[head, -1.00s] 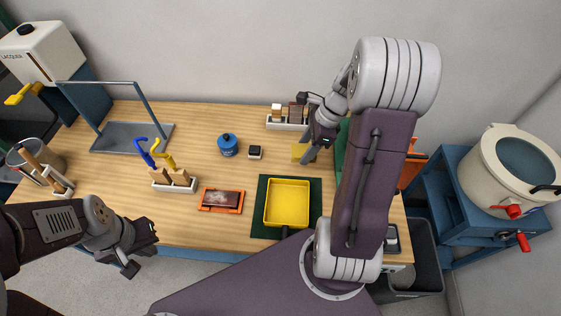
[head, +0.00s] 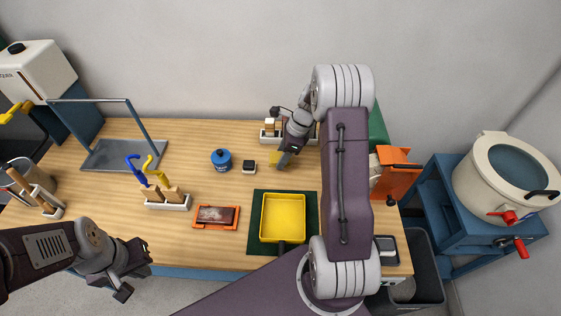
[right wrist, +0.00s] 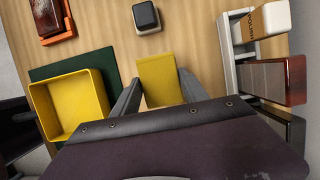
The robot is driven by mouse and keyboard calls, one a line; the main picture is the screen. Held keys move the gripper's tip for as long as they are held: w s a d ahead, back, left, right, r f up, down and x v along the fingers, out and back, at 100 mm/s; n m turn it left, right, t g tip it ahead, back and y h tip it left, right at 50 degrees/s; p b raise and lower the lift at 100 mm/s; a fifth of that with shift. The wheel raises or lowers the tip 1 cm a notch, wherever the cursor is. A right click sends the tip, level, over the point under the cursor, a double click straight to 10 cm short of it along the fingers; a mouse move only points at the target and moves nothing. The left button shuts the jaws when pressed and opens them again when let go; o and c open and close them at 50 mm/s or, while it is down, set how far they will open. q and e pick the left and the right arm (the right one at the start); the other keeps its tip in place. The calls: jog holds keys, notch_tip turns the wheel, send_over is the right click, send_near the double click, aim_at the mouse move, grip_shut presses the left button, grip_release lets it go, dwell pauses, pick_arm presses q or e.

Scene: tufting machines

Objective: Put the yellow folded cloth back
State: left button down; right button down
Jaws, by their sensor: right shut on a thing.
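The yellow folded cloth (head: 274,157) is between the fingers of my right gripper (head: 283,162), over the back of the wooden table. In the right wrist view the cloth (right wrist: 160,80) lies flat and square between the two fingers, which close on its sides. I cannot tell whether it touches the table. My right gripper is shut on it, just right of a small black block (head: 249,167) and in front of a white rack. My left gripper (head: 138,272) is open and empty off the table's front left edge.
A yellow tray (head: 283,217) on a green mat (head: 255,246) lies in front of the cloth. The white brush rack (head: 268,139) stands behind. A blue can (head: 221,160) and orange-framed plate (head: 216,216) are to the left. The table between can and metal stand is clear.

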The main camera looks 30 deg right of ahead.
jog(key=shift+w+a+f, duration=0.1)
jog(key=shift+w+f, duration=0.15)
jog(key=shift+w, duration=0.15)
notch_tip(320, 180, down, 4)
jog(key=shift+s+r, duration=0.1)
jog(key=shift+f, duration=0.25)
jog(key=c, duration=0.6)
grip_release()
